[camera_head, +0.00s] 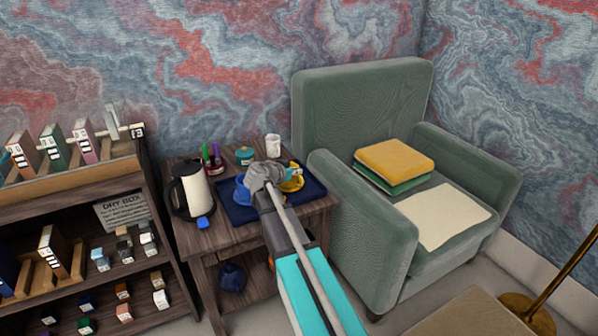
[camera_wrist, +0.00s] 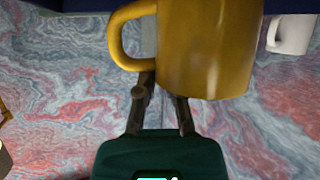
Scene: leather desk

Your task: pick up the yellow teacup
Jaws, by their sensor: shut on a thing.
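The yellow teacup (camera_head: 293,184) shows at the right side of my gripper (camera_head: 270,178), over the dark blue tray (camera_head: 310,188) on the small wooden table. In the wrist view the yellow teacup (camera_wrist: 208,50) is large, with its handle toward the left. The fingers of my gripper (camera_wrist: 164,100) reach to the cup at its handle side and are shut on it. The fingertips are hidden behind the cup. I cannot tell whether the cup touches the tray.
A blue cup (camera_head: 241,191) is just left of my gripper. A white mug (camera_head: 273,146), a teal pot (camera_head: 244,155), a pen holder (camera_head: 212,162) and a kettle (camera_head: 192,189) stand around the tray. A green armchair (camera_head: 362,232) is close on the right, a shelf (camera_head: 75,180) on the left.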

